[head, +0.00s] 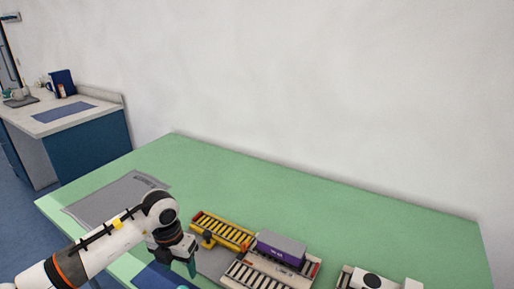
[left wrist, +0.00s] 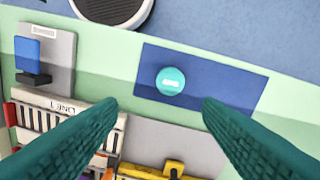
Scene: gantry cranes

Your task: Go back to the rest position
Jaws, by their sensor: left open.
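My left gripper (head: 188,266) is over the front part of the green table, with its fingers pointing down. In the left wrist view its two teal fingers (left wrist: 159,104) are spread apart with nothing between them. A round teal piece with a pale mark (left wrist: 171,81) lies on a dark blue mat (left wrist: 222,87), beyond the fingertips and apart from them. The mat also shows at the bottom of the head view (head: 152,277), partly hidden by the arm. My right gripper is not in view.
A yellow roller conveyor (head: 222,231) and a white roller conveyor (head: 268,271) with a purple-grey box (head: 281,247) stand right of my left gripper. A white unit with a black disc (head: 372,281) is further right. A grey mat (head: 112,199) lies left. The table's back is clear.

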